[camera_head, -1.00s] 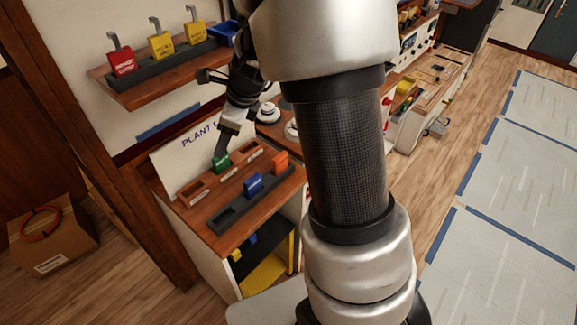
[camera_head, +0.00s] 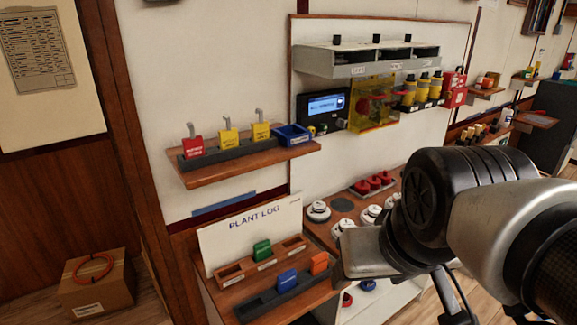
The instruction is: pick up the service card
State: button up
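Three small upright coloured pieces stand in the racks under the PLANT LOG board (camera_head: 240,223). A green one (camera_head: 262,250) is in the wooden back rack. A blue one (camera_head: 287,281) is in the dark front rack, and an orange one (camera_head: 319,263) stands right of it. Their labels are too small to read, so I cannot tell which, if any, is the service card. My arm fills the lower right of the picture.
A wall shelf (camera_head: 247,165) holds red and yellow padlock-like tags and a blue bin (camera_head: 291,135). Round white and red knobs (camera_head: 373,183) sit on the counter at right. A cardboard box (camera_head: 97,284) with an orange ring stands on the floor at left.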

aim_at(319, 262)
jog(key=i+l+u, duration=0.1)
jog(key=l, duration=0.2)
jog(key=i+l+u, duration=0.25)
jog(key=i+l, duration=0.15)
jog(key=l, duration=0.25)
jog(key=i+l+u, duration=0.1)
jog(key=l, duration=0.25)
